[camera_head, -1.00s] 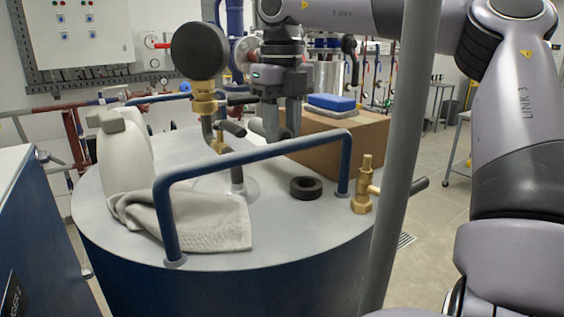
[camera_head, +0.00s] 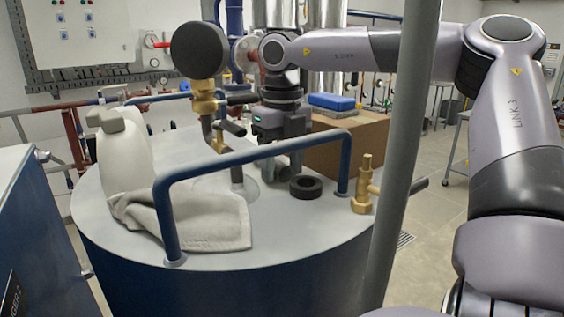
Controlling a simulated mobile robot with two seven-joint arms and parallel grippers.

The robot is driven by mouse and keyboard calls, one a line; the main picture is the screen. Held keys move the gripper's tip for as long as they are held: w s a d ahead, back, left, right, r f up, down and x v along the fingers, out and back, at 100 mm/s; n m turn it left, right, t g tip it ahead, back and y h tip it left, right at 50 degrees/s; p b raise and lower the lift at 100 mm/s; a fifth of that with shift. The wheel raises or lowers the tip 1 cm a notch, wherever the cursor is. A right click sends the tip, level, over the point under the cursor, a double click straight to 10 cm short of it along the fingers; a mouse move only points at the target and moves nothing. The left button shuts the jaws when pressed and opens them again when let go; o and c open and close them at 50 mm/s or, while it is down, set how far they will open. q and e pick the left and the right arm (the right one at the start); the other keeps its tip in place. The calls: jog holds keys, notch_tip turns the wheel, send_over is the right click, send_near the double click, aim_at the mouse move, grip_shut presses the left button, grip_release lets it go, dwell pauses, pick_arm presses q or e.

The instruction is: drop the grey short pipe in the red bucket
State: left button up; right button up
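My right gripper (camera_head: 283,158) reaches down over the tank top, behind the blue rail and just behind the black ring. Its fingertips are low, at or close to the tank top, and partly hidden by the rail. A small grey rounded shape shows at the fingertips; I cannot tell whether it is the grey short pipe or part of a finger. I cannot tell whether the gripper is open or shut. The red bucket is not in view. My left gripper is not in view.
The round tank top (camera_head: 215,258) carries a white jug (camera_head: 124,160), a grey cloth (camera_head: 205,222), a black ring (camera_head: 306,187), a blue rail (camera_head: 255,154), a gauge (camera_head: 199,50) and a brass valve (camera_head: 363,190). A cardboard box (camera_head: 345,148) with blue and grey pads stands behind.

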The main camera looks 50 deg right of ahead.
jog(key=shift+r, duration=0.2)
notch_tip(320, 180, up, 11)
jog(key=shift+o, duration=0.5)
jog(key=shift+r, duration=0.25)
jog(key=t+b, duration=0.1)
jog(key=b, duration=0.6)
send_over(276, 161)
notch_tip(276, 161, down, 5)
jog(key=shift+w+r, duration=0.1)
jog(key=shift+r, duration=0.05)
jog(key=shift+w+d+f+t, duration=0.2)
jog(key=shift+f+t, duration=0.1)
jog(key=shift+h, duration=0.3)
jog(key=f, duration=0.2)
jog(key=w+f, duration=0.1)
jog(key=f, duration=0.3)
jog(key=shift+w+d+f+b, duration=0.25)
jog(key=shift+w+f+b, duration=0.05)
jog(key=shift+c, duration=0.3)
grip_shut()
